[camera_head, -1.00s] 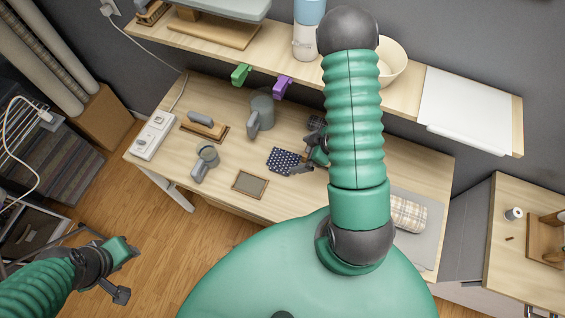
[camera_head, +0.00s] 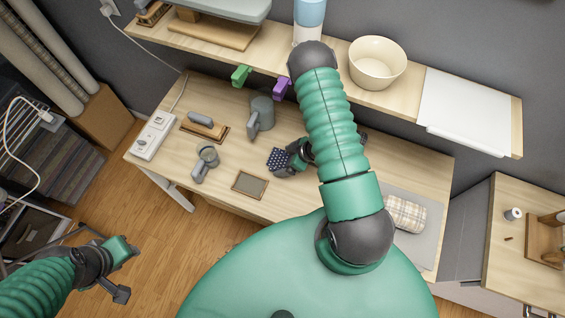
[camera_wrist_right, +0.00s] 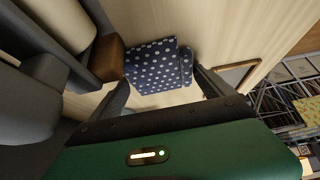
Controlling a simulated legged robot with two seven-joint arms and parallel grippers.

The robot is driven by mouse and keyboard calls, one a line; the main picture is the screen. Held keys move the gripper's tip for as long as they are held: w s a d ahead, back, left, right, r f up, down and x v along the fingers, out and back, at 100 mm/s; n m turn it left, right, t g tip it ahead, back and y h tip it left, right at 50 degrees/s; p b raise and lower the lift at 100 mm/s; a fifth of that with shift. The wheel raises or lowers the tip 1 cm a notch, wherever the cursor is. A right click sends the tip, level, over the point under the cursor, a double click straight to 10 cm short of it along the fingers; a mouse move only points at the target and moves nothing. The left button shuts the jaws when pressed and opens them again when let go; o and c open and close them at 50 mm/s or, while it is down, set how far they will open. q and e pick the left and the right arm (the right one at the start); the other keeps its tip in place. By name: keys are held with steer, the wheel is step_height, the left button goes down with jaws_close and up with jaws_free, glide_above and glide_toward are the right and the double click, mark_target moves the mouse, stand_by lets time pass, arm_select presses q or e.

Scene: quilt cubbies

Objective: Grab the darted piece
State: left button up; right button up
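A navy fabric piece with white dots (camera_head: 277,158), the only piece like this that I see, lies on the wooden table. It looks folded or creased in the right wrist view (camera_wrist_right: 155,68). My right gripper (camera_head: 289,170) is at the fabric's right edge and partly covers it. In the right wrist view my right gripper's fingers (camera_wrist_right: 162,92) are apart, with the fabric just ahead between them; I cannot tell whether they touch it. My left gripper (camera_head: 127,270) is open and empty, away from the table over the floor at lower left.
A framed tan pad (camera_head: 250,185), a grey cup-like tool (camera_head: 205,160), a grey mug (camera_head: 262,112) and a wooden-based tool (camera_head: 205,126) stand nearby. A plaid roll (camera_head: 405,214) lies right. The shelf (camera_head: 395,95) with a bowl (camera_head: 377,62) overhangs the table's back.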

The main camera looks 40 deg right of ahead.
steer(key=c, duration=0.8)
